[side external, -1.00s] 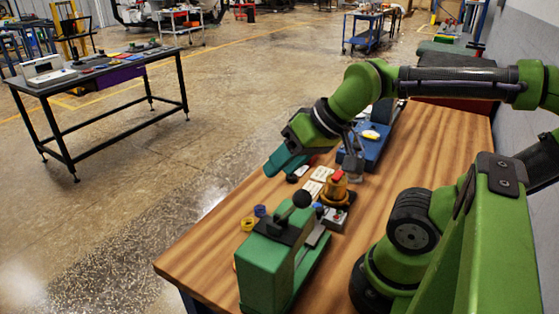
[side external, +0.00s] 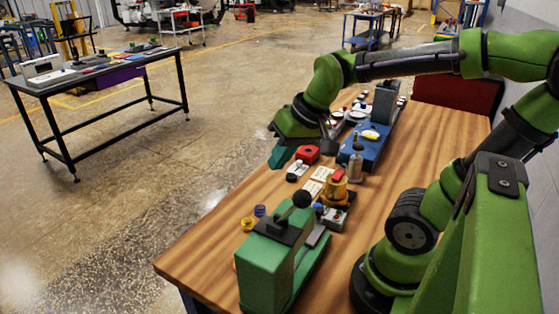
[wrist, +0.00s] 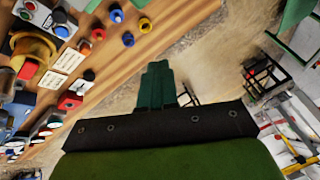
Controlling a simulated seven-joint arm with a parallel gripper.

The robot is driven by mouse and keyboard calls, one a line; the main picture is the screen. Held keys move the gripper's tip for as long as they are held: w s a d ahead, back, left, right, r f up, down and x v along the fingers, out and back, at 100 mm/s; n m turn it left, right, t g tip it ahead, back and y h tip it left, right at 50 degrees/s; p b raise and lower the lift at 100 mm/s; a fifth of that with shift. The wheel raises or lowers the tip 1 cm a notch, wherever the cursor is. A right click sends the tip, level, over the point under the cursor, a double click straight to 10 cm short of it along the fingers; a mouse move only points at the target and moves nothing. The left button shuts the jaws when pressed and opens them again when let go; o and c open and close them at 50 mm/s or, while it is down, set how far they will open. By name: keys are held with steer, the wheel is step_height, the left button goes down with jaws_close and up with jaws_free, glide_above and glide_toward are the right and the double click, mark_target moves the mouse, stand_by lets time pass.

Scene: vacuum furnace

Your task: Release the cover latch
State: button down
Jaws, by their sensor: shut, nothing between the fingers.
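I cannot pick out the cover latch for certain. A small fixture with an amber cylinder (side external: 335,191) and a red block (side external: 339,176) on top stands mid-bench; the amber part also shows at the wrist view's upper left (wrist: 40,43). A green machine (side external: 266,266) with a black ball-knob lever (side external: 302,199) stands at the bench's near end. My gripper (side external: 280,158) has teal fingers, together and empty. It hangs near the bench's left edge, beyond and left of the amber fixture, touching nothing visible. Its fingers (wrist: 157,72) also show in the wrist view.
White cards (side external: 313,188), a red block with a dark hole (side external: 307,154) and coloured rings (side external: 248,224) lie along the left edge. A blue device (side external: 363,150) stands farther back. Bare wood (side external: 385,200) lies right of the fixtures.

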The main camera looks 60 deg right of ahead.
mark_target(330, 177)
steer(key=w+d+f+n+g, duration=0.1)
steer(key=d+g, duration=0.3)
steer(key=d, duration=0.6)
steer(key=w+d+f+n+g+h, duration=0.1)
steer(key=w+d+n+g, duration=0.3)
steer(key=d, duration=0.6)
steer(key=shift+w+d+f+g, duration=0.15)
steer(key=shift+d+f+g, duration=0.1)
steer(key=shift+f+g, duration=0.5)
steer(key=shift+r, duration=0.1)
steer(key=shift+s+f, duration=1.3)
steer(key=shift+f, duration=0.25)
steer(key=shift+s+f, duration=1.3)
steer(key=shift+f, duration=0.25)
steer(key=shift+s+f, duration=1.3)
steer(key=shift+f, duration=0.25)
